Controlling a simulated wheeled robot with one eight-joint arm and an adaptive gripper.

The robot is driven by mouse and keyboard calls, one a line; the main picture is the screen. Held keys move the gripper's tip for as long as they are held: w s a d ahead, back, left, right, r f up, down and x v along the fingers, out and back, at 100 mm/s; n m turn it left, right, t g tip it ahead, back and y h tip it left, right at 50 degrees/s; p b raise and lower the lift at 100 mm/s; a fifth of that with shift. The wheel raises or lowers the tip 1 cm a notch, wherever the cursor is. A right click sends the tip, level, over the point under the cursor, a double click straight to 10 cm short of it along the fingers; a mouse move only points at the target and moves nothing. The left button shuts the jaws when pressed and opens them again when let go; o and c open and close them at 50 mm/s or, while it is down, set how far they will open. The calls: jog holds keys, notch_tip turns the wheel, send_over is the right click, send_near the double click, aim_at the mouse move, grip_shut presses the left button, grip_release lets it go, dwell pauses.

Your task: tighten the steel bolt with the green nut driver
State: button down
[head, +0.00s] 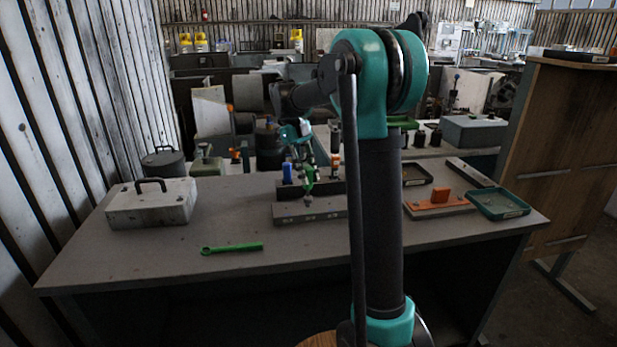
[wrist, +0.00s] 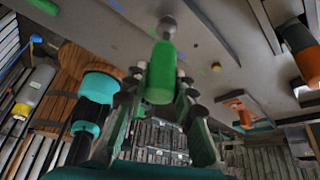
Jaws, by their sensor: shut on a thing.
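My gripper (head: 308,178) is above the middle of the bench, beyond my arm. In the wrist view its fingers (wrist: 163,95) are closed on the green nut driver (wrist: 160,75). The driver's green handle also shows in the head view (head: 309,181), held roughly upright over a grey bar-shaped block (head: 325,207). A round grey metal end (wrist: 167,27) shows at the driver's far end, against a grey surface. I cannot tell whether it is the driver's socket or the steel bolt, nor whether the two touch.
A green wrench (head: 232,248) lies at the front of the bench. A grey case (head: 150,205) stands at the left. An orange piece on a plate (head: 440,202) and a green tray (head: 498,204) are at the right.

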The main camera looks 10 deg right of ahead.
jog(key=shift+r, duration=3.2)
